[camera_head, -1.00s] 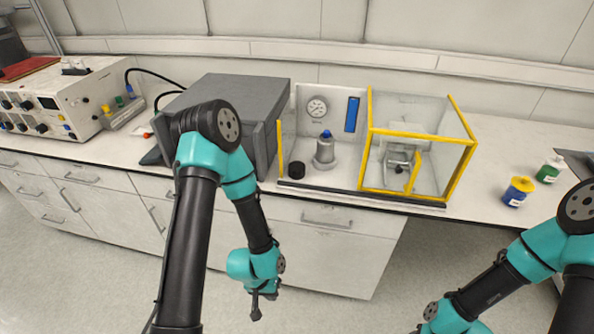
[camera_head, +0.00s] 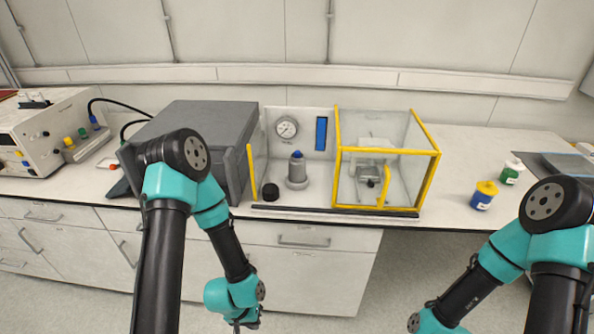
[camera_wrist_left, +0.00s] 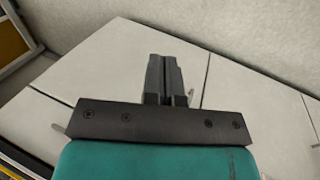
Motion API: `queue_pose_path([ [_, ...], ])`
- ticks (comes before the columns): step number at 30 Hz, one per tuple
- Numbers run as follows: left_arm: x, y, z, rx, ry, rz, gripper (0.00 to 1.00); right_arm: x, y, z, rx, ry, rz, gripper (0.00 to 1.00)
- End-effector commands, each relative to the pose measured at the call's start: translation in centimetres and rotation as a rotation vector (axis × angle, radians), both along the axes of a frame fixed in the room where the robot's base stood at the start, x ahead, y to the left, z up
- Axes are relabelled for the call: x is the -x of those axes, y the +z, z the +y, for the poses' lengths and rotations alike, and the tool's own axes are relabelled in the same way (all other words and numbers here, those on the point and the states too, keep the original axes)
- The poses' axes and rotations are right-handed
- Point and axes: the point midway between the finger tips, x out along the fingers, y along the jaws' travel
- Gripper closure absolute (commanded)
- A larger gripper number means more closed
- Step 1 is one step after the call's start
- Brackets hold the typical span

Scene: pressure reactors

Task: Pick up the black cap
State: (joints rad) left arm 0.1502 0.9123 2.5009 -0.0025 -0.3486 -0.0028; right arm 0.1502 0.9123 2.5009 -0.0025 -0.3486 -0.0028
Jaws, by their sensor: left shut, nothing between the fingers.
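The black cap (camera_head: 270,192) is a small dark disc lying on the white bench top, at the front left of the reactor station, beside the yellow-edged clear panel. My left gripper (camera_head: 240,322) hangs in front of the bench, below the bench top, well apart from the cap. In the left wrist view the fingers of my left gripper (camera_wrist_left: 166,80) are together with nothing between them, in front of white cabinet doors. The cap is not seen in the left wrist view. My right arm comes in from the right, but its gripper is outside the picture.
A grey reactor body (camera_head: 297,172) stands right of the cap, below a pressure gauge (camera_head: 286,127). A yellow-framed clear box (camera_head: 405,170) is further right. A large grey case (camera_head: 205,125) stands left. Blue (camera_head: 484,196) and green (camera_head: 512,171) jars sit at right.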

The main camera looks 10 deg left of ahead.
Motion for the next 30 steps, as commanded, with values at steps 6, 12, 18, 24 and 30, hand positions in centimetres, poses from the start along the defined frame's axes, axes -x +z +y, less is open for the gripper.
queue_pose_path([
  [6, 0.0, 0.0, 0.0, 0.0, 0.0, 0.0, 0.91, 0.0, 0.0, 0.0, 0.0, 0.0, 0.0, 0.57],
  [12, 0.0, 0.0, 0.0, 0.0, 0.0, 0.0, 0.72, 0.0, 0.0, 0.0, 0.0, 0.0, 0.0, 0.57],
  [18, 0.0, 0.0, 0.0, 0.0, 0.0, 0.0, 0.53, 0.0, 0.0, 0.0, 0.0, 0.0, 0.0, 0.57],
  [24, 0.0, 0.0, 0.0, 0.0, 0.0, 0.0, 0.34, 0.0, 0.0, 0.0, 0.0, 0.0, 0.0, 0.57],
  [30, 0.0, 0.0, 0.0, 0.0, 0.0, 0.0, 0.22, 0.0, 0.0, 0.0, 0.0, 0.0, 0.0, 0.57],
])
